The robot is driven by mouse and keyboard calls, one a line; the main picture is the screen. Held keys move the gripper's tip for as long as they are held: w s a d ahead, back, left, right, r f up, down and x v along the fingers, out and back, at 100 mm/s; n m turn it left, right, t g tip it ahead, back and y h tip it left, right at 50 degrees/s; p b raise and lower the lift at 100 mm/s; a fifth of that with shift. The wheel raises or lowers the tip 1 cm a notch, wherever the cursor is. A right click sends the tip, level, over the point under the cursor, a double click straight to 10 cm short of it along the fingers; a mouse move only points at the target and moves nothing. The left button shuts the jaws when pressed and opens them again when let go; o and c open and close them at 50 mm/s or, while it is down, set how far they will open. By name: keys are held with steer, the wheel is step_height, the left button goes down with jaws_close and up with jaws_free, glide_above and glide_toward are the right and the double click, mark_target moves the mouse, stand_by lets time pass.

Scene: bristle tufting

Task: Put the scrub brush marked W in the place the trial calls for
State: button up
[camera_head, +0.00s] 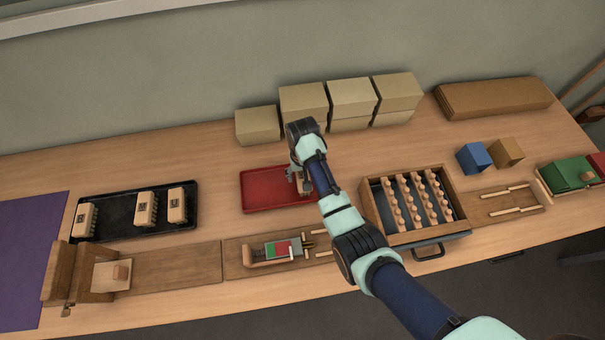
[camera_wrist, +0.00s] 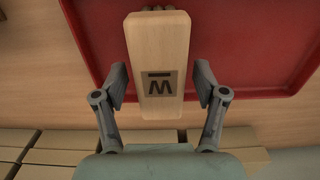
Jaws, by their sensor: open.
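In the wrist view, a pale wooden scrub brush (camera_wrist: 158,50) has a dark mark with a bar above a letter; I cannot tell W from M. Bristles show at its far end. It is over the red tray (camera_head: 262,190), which also shows in the wrist view (camera_wrist: 250,45). My gripper (camera_wrist: 160,85) is open, a finger on each side of the brush with gaps. In the head view, my gripper (camera_head: 303,185) is at the red tray's right end and mostly hides this brush. Three more marked brushes are on the black tray (camera_head: 115,205): left (camera_head: 86,219), middle (camera_head: 146,208), right (camera_head: 177,205).
Cardboard boxes (camera_head: 304,104) stand behind the red tray. A wooden peg rack (camera_head: 375,215) is to its right. A fixture with a red and green panel (camera_head: 278,250) is in front. Blue (camera_head: 474,158) and brown (camera_head: 507,152) blocks sit right. A purple mat (camera_head: 30,260) lies far left.

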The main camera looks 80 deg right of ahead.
mark_target(302, 173)
step_height(302, 173, up, 12)
steer(key=p, duration=0.3)
steer(key=w+a+r+n+t+h, duration=0.1)
steer(key=w+a+r+n+t, duration=0.15)
steer(key=w+a, duration=0.55)
steer(key=w+a+r+n+t+h, duration=0.2)
steer(key=w+a+r+n, duration=0.15)
steer(key=w+a, duration=0.4)
steer(key=a+r+n+t+y, duration=0.1)
steer(key=a+r, duration=0.3)
steer(key=a, duration=0.4)
steer(key=a+r+n+t+y, duration=0.1)
steer(key=a+r+n+t, duration=0.3)
steer(key=a, duration=0.5)
steer(key=a+r+n+t+y, duration=0.1)
steer(key=a+r+n+t, duration=0.1)
steer(key=a+r, duration=0.4)
steer(key=a+t, duration=0.1)
steer(key=a, duration=0.2)
steer(key=shift+s+a+r+n, duration=0.25)
steer(key=shift+n, duration=0.05)
